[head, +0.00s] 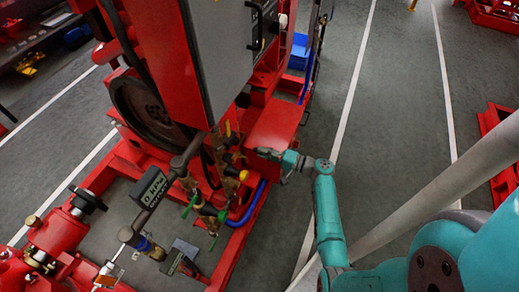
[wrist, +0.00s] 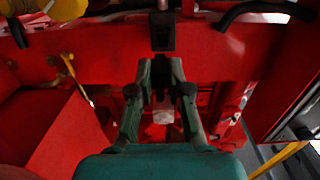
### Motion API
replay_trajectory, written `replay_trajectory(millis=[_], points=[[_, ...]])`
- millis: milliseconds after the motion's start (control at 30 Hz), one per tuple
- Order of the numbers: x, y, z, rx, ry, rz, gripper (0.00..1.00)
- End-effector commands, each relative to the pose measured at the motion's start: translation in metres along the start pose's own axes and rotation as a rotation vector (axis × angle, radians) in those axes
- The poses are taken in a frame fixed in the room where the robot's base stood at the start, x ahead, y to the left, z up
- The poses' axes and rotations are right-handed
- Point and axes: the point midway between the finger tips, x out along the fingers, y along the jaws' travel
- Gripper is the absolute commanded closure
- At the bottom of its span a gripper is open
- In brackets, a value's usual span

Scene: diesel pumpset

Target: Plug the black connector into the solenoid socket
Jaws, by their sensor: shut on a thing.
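In the wrist view, the two green fingers of my gripper (wrist: 160,70) are closed in around a dark thing. A black block, which I take for the black connector (wrist: 161,33), stands out just beyond the fingertips in front of a red panel. The narrow part between the fingertips is dark and hard to make out. In the head view, my gripper (head: 270,154) is beside the red pumpset frame, right of the brass valves. The connector is too small to tell there. I cannot clearly make out the solenoid socket in either view.
Brass valves with yellow and green handles (head: 228,175) stand left of my gripper. A grey cabinet (head: 225,50) rises above. A black hose (wrist: 262,10) crosses the wrist view's upper right, and a yellow handle (wrist: 68,66) is at its left. Open floor (head: 385,130) lies to the right.

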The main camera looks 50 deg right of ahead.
Motion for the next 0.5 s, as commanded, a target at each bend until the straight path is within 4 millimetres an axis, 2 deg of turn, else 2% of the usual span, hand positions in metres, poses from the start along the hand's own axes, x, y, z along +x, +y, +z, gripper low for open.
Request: replay_trajectory(millis=[133,500], points=[[-0.0060,-0.0025,-0.0056,0.001,0.025,-0.016,1.00],[-0.0071,-0.0019,-0.0024,0.001,0.026,-0.016,1.00]])
